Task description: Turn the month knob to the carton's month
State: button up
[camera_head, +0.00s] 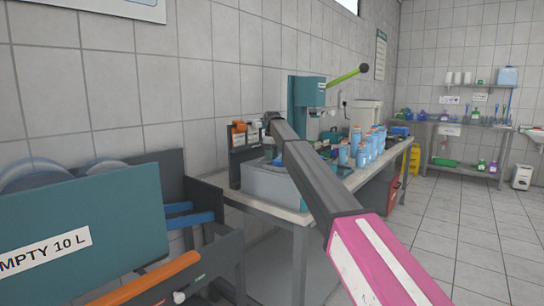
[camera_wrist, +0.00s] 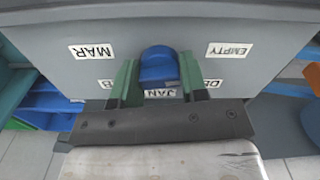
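In the wrist view the blue month knob (camera_wrist: 159,66) stands on a grey panel (camera_wrist: 135,30). My gripper (camera_wrist: 159,75) has one green finger on each side of it, close against its sides, and appears shut on it. Labels around the knob read "MAR" (camera_wrist: 92,50) at upper left, "EMPTY" (camera_wrist: 228,50) at upper right and "JAN" (camera_wrist: 160,93) below, between the fingers. Two more labels, beginning or ending in "B" and "DE", are partly hidden by the fingers. In the head view my arm hides the gripper and knob. I cannot make out the month carton.
In the head view a teal box marked "EMPTY 10 L" (camera_head: 90,215) stands at near left. A bench (camera_head: 270,210) along the wall carries a teal press with a green lever (camera_head: 345,77) and several blue bottles (camera_head: 362,155). Floor at right (camera_head: 470,235) is clear.

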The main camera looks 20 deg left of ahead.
jog(key=shift+m, duration=0.3)
jog(key=m, duration=1)
jog(key=shift+m, duration=0.3)
jog(key=m, duration=0.3)
jog(key=shift+m, duration=0.4)
jog(key=m, duration=1)
jog(key=shift+m, duration=2.5)
